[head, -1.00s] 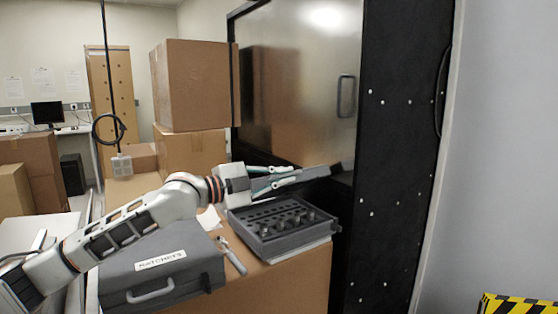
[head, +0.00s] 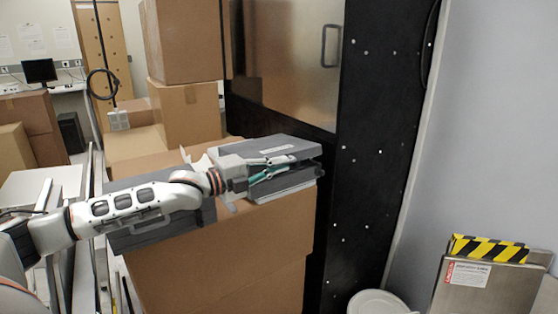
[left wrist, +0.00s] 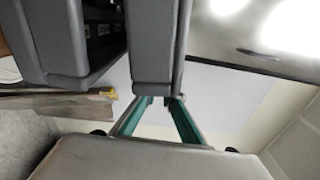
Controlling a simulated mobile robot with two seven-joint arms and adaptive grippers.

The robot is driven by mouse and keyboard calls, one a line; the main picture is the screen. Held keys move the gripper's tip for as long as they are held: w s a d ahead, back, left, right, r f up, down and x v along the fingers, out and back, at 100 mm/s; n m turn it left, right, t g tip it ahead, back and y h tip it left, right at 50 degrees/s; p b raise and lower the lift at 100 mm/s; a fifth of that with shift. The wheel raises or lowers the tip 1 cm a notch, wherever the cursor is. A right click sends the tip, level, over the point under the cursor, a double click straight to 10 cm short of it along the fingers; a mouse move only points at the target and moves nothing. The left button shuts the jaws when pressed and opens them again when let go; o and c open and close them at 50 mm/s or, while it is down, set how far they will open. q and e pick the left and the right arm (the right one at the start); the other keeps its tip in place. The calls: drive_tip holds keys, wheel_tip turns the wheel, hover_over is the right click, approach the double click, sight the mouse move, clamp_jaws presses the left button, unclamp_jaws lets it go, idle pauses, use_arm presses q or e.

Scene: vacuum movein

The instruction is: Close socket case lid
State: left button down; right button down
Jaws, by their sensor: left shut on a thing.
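The grey socket case lid (head: 255,146) lies low over the case base (head: 301,181) in the head view, tilted, with a gap at its near and right edges. My left gripper (head: 289,164) is shut on the lid's edge. In the left wrist view the lid (left wrist: 155,45) runs between the fingertips (left wrist: 158,98). The base (left wrist: 60,40) is to its left there, with a dark gap between them. The sockets are mostly hidden. My right gripper is out of view.
The case sits on a large cardboard box (head: 235,255). A second grey case (head: 170,228) lies left of it, partly under my arm. A black-framed metal cabinet (head: 355,170) stands close behind and right. A hazard-striped item (head: 490,250) is at lower right.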

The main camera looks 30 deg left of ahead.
use_arm(q)
drive_tip(key=shift+a+f, duration=0.1)
idle(0.3)
drive_tip(key=c, duration=2.2)
unclamp_jaws()
drive_tip(key=shift+v, duration=5.95)
drive_tip(key=shift+f, duration=0.1)
